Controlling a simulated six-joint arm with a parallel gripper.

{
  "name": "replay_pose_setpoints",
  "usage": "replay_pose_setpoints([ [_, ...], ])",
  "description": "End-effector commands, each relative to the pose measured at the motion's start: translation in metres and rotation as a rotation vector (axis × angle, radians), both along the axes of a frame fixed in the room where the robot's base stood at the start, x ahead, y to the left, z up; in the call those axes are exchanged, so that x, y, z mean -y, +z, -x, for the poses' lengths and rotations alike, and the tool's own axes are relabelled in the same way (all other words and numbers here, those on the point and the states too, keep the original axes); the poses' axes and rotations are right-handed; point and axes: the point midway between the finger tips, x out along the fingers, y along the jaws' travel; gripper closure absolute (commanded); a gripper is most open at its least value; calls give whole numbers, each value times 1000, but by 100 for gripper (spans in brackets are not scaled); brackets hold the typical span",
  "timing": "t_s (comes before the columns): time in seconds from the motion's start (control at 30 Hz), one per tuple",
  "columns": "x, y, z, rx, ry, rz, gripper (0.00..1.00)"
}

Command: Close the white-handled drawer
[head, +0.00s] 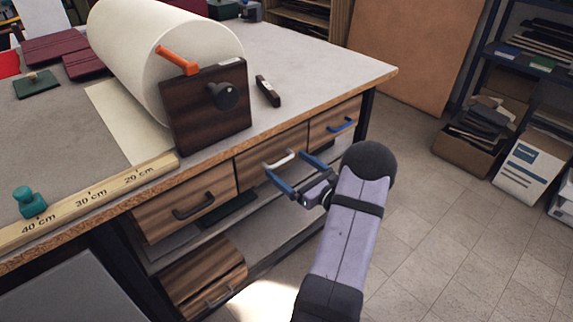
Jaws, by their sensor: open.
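The white-handled drawer (250,173) is the middle one of three wooden drawers under the workbench top. Its white handle (278,160) faces my gripper. My gripper (287,166) has two blue fingers spread apart, one on each side of the handle in the picture. The fingertips are at or just in front of the drawer front; I cannot tell whether they touch it. Nothing shows held between them. The fingers hide part of the drawer's lower and right front. How far the drawer stands out is hard to tell from this angle.
A black-handled drawer (160,219) is to the left and a blue-handled drawer (321,127) to the right. A lower wooden drawer (183,283) sits below left. A paper roll (135,50) and a wooden ruler (105,196) lie on the bench.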

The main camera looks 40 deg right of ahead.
Motion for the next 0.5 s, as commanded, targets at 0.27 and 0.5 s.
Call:
replay_pose_setpoints([
  [0.27,1,0,38,0,-3,1,5],
  [0.5,0,1,50,1,-1,1,5],
])
